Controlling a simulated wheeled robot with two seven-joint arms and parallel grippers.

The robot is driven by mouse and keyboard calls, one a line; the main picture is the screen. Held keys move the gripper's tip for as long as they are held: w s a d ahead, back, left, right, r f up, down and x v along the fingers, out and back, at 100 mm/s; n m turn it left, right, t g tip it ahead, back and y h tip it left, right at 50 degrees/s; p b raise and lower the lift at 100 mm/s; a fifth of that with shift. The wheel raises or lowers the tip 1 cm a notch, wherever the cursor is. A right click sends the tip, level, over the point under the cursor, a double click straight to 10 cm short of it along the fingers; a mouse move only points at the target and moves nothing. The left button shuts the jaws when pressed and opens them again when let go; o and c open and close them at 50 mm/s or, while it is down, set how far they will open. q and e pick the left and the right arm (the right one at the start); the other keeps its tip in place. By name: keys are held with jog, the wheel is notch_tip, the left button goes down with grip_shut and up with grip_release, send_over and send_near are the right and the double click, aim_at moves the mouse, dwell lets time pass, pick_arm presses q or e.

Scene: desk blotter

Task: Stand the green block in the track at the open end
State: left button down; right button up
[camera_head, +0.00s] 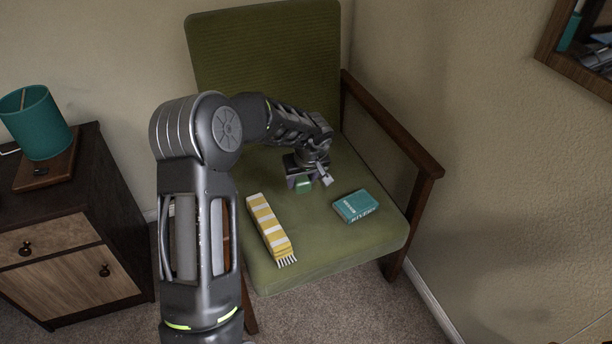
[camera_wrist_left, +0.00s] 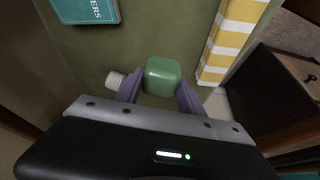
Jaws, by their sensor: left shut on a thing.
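My left gripper (camera_head: 304,180) is over the green seat of the chair and shut on the green block (camera_head: 304,186). In the left wrist view the green block (camera_wrist_left: 162,76) sits between the two purple-grey fingers of the left gripper (camera_wrist_left: 159,92). Whether the block touches the seat cannot be told. A small white ribbed piece (camera_wrist_left: 115,81) shows just beside the left finger; it also shows in the head view (camera_head: 327,180). I cannot make out a track in either view. My right gripper is not in view.
A yellow-and-white striped cloth with a fringe (camera_head: 268,228) lies on the seat (camera_head: 318,240), left of a teal book (camera_head: 356,206). A wooden armrest (camera_head: 395,122) bounds the right side. A cabinet (camera_head: 70,240) with a teal lamp (camera_head: 36,122) stands at left.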

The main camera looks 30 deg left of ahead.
pick_arm(q)
jog(key=w+d+r+m+t+h, duration=0.1)
jog(key=d+r+m, duration=0.4)
jog(key=d, duration=0.6)
jog(key=w+d+r+m+t+h, duration=0.1)
jog(key=d+r+m, duration=0.4)
jog(key=d, duration=0.6)
jog(key=shift+w+h, duration=0.75)
jog(key=shift+h, duration=0.05)
